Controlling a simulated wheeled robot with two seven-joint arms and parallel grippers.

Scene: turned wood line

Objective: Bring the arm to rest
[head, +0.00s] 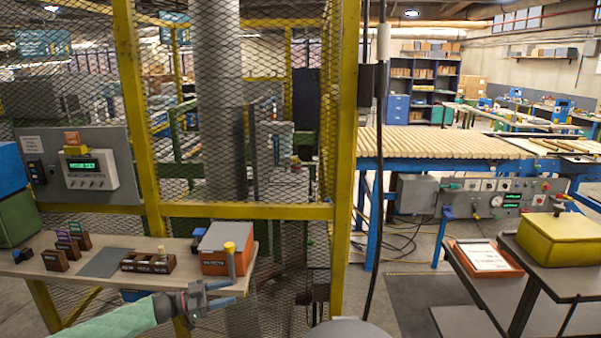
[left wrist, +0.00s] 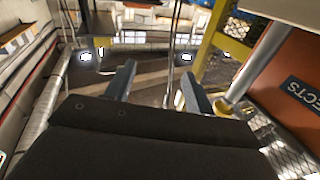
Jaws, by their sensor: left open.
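My left arm comes in from the lower left of the head view, its forearm in a pale green sleeve. My left gripper (head: 232,292) is at the front right edge of the wooden bench (head: 110,252), in front of the orange box. In the left wrist view its two fingers (left wrist: 158,75) are spread apart, with nothing between them. A grey post with a yellow cap (head: 229,248) stands close to the gripper, beside the orange box; it also shows at the right of the left wrist view (left wrist: 262,75). My right gripper is not in view.
The orange reject box (head: 213,262), a dark divided tray (head: 148,262) and small labelled blocks (head: 55,260) are on the bench. A yellow-framed mesh fence (head: 348,150) stands behind. At right are a yellow box (head: 555,240) and an orange tray (head: 462,258). Floor between is open.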

